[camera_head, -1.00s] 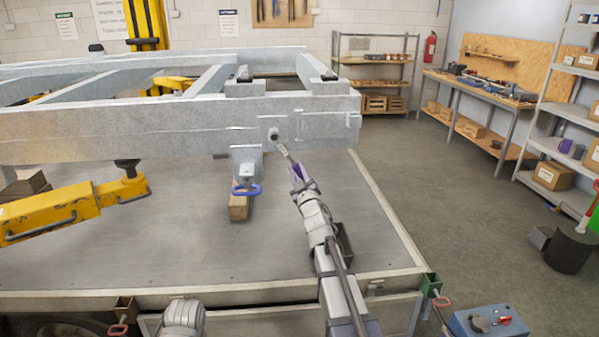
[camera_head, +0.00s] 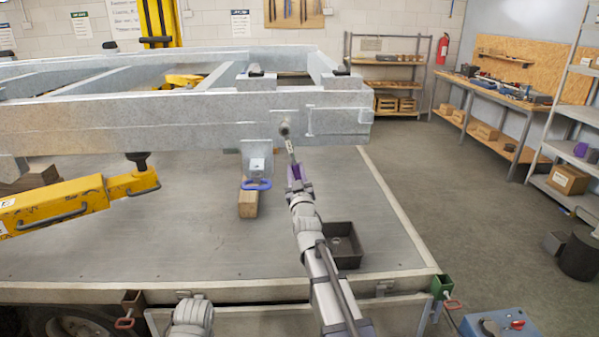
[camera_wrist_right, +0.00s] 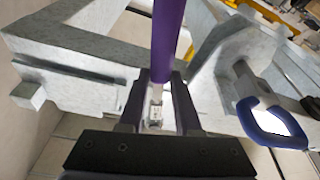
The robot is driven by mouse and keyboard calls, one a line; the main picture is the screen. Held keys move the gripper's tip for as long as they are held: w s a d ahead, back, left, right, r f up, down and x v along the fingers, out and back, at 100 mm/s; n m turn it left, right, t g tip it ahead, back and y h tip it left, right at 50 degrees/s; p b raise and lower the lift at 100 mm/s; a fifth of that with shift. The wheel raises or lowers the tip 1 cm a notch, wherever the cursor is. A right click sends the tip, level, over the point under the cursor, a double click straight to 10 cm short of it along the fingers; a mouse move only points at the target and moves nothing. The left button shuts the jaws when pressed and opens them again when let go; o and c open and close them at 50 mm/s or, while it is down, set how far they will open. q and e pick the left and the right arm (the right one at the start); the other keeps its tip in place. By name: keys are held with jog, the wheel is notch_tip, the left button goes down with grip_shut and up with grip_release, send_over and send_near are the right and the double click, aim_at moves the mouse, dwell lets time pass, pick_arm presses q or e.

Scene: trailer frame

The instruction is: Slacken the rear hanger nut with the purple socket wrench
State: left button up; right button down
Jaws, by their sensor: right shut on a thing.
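The purple socket wrench (camera_head: 295,171) reaches up from my right gripper (camera_head: 299,184) to the round nut spot (camera_head: 284,129) on the side of the grey trailer frame (camera_head: 200,127). Its head meets that spot; whether the socket is fully seated is too small to tell. The wrench leans slightly. In the right wrist view, my right gripper (camera_wrist_right: 158,105) is shut on the wrench, and its purple handle (camera_wrist_right: 167,40) fills the upper middle. My left gripper is out of view; only part of my left arm shows at the bottom.
A hanger bracket (camera_head: 256,158) with a blue loop (camera_head: 256,184) is left of the wrench. A wooden block (camera_head: 248,204) is below it. A dark open tray (camera_head: 343,246) lies right of my right arm. A yellow jack (camera_head: 75,202) is at left.

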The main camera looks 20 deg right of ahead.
jog(key=shift+s+d+r+n+y+p, duration=0.15)
jog(key=shift+d+r+n+y+p, duration=0.1)
jog(key=shift+d+n, duration=0.25)
jog(key=shift+s+d+r+n+y+p, duration=0.15)
jog(key=shift+d+n+p, duration=0.1)
jog(key=shift+d+n, duration=0.25)
jog(key=shift+a, duration=0.1)
jog(key=c, duration=1.2)
grip_release()
jog(key=shift+c, duration=0.2)
grip_shut()
jog(key=shift+s, duration=0.1)
jog(key=shift+s+a, duration=0.1)
jog(key=shift+s, duration=0.2)
jog(key=shift+s, duration=0.1)
